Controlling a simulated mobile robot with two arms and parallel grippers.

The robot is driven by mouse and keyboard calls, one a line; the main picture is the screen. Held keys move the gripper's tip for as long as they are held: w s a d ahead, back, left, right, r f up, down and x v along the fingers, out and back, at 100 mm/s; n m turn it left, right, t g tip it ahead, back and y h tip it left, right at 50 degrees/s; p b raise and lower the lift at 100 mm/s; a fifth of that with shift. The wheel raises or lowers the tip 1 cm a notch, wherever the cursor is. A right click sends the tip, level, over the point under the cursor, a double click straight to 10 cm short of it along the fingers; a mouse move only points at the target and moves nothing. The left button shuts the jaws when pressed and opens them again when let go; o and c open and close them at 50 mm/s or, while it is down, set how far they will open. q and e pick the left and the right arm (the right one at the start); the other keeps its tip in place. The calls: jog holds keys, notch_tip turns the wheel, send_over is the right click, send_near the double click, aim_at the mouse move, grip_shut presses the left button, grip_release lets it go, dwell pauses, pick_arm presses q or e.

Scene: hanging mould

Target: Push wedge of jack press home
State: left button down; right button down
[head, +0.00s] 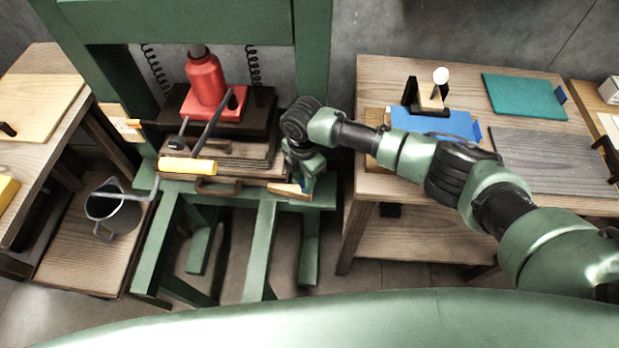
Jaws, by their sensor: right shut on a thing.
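The green jack press (312,70) stands at the centre back with a red jack (206,84) in it. Under the jack is a stack of dark boards (225,150) on the press bed. A pale wooden wedge (285,189) lies at the stack's front right corner, near the edge of the bed. My right gripper (304,186) reaches down at that corner and is shut on the wedge's right end. Its fingertips are small and partly hidden by the hand, and how deep the wedge sits is hard to tell. My left gripper is out of view.
A yellow-handled lever (187,166) juts out in front of the stack. A grey bucket (112,212) stands at the left on a low shelf. The right bench (375,80) holds a blue sheet (432,120), a teal board (524,96) and a grey panel (550,158).

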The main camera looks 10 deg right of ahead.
jog(key=c, duration=1.1)
grip_release()
jog(key=shift+w+a, duration=0.1)
jog(key=shift+a, duration=0.25)
jog(key=shift+o, duration=0.2)
notch_tip(320, 180, up, 8)
jog(key=shift+f+b, duration=0.1)
jog(key=shift+b, duration=0.2)
